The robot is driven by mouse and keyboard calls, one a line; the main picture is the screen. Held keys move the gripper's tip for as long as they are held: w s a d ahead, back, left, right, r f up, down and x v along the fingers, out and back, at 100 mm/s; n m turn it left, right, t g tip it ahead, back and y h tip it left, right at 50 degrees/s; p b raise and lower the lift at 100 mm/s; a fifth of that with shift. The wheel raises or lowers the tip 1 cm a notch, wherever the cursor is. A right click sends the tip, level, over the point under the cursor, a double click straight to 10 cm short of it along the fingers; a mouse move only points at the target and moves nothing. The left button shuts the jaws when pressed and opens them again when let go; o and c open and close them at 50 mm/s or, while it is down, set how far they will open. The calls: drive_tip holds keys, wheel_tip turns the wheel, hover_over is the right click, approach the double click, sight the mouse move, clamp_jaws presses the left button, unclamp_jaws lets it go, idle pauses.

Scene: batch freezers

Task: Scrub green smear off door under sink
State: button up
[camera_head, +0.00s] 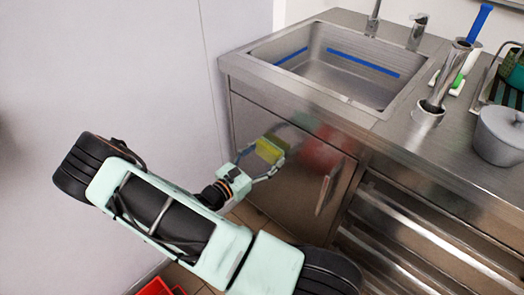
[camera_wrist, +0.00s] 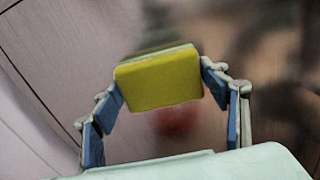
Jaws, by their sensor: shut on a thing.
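My gripper (camera_head: 266,157) is shut on a yellow sponge (camera_head: 269,151) with a paler green back layer. In the wrist view the sponge (camera_wrist: 160,82) sits between both blue-padded fingertips, yellow face toward the camera. The gripper holds it in front of the brushed metal door (camera_head: 296,195) under the sink. I cannot tell whether its far side touches the door. A faint greenish patch (camera_head: 304,122) shows high on the door, above a blurred red patch (camera_head: 320,152). I cannot tell whether either is a smear or a reflection. The sponge and gripper hide part of the door.
The sink basin (camera_head: 350,84) with blue strips is above the door. The door's vertical handle (camera_head: 327,190) sticks out at its right. A lidded grey pot (camera_head: 498,136) stands on the counter. Metal rails (camera_head: 410,235) lie right of the door, a pale wall (camera_head: 110,70) left.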

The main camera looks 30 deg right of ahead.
sight(257, 149)
drive_tip(key=shift+s+d+p, duration=0.4)
drive_tip(key=shift+s, duration=0.8)
drive_tip(key=shift+s+d+p, duration=0.45)
drive_tip(key=shift+s, duration=0.8)
drive_tip(key=shift+s+d+p, duration=0.4)
drive_tip(key=shift+s, duration=0.8)
drive_tip(key=shift+r, duration=0.1)
drive_tip(key=shift+d, duration=0.1)
drive_tip(key=shift+w+a, duration=0.3)
drive_tip(key=shift+w, duration=0.8)
drive_tip(key=shift+w+a, duration=0.25)
drive_tip(key=shift+w, duration=0.8)
drive_tip(key=shift+w+a+b, duration=0.3)
drive_tip(key=shift+w+a, duration=0.15)
drive_tip(key=shift+w, duration=0.65)
drive_tip(key=shift+w+a+b, duration=0.35)
drive_tip(key=shift+w+a, duration=0.15)
drive_tip(key=shift+w, duration=0.55)
drive_tip(key=shift+w+a+b, duration=0.3)
drive_tip(key=shift+w+a, duration=0.15)
drive_tip(key=shift+w, duration=0.65)
drive_tip(key=shift+v, duration=3.05)
